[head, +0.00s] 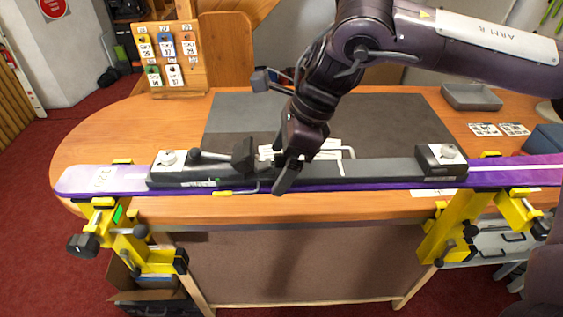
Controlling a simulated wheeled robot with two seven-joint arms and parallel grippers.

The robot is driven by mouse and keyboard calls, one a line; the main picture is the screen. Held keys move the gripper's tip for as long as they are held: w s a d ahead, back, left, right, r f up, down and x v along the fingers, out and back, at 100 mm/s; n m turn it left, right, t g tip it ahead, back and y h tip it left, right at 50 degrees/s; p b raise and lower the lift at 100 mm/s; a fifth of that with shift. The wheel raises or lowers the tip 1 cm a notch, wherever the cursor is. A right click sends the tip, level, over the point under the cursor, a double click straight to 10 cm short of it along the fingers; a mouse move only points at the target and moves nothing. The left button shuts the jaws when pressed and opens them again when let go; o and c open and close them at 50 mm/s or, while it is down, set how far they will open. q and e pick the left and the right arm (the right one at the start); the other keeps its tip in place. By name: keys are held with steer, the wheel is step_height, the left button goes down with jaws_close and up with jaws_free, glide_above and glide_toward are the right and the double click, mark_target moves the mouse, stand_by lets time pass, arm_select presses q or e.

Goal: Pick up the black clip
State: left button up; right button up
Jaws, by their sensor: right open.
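A purple ski (105,180) lies level across the bench front, with a long black binding plate (380,168) on it. A black clip-like piece (243,155) with a short bar and knob rests on the plate's left half; I cannot tell for certain that it is the black clip. My right gripper (282,168) points down over the middle of the plate, just right of this piece. Its jaws are open, and I see nothing held. One dark finger reaches in front of the plate's near edge. The gripper hides part of the plate. My left gripper is out of view.
Yellow vises (455,225) hold the ski at both ends. A yellow-handled tool (222,193) lies at the ski's near edge. A dark mat (235,112) behind is mostly clear. A tag board (168,55) stands back left and a grey tray (470,97) back right.

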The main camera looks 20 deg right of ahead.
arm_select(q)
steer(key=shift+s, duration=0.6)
arm_select(e)
steer(key=c, duration=1.1)
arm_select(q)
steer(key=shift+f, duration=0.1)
arm_select(e)
steer(key=shift+r, duration=0.1)
step_height(320, 180, up, 8)
steer(key=shift+f+b, duration=0.15)
steer(key=shift+b, duration=0.5)
arm_select(q)
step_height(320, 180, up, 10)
steer(key=p, duration=1.1)
arm_select(e)
steer(key=shift+r, duration=9.1)
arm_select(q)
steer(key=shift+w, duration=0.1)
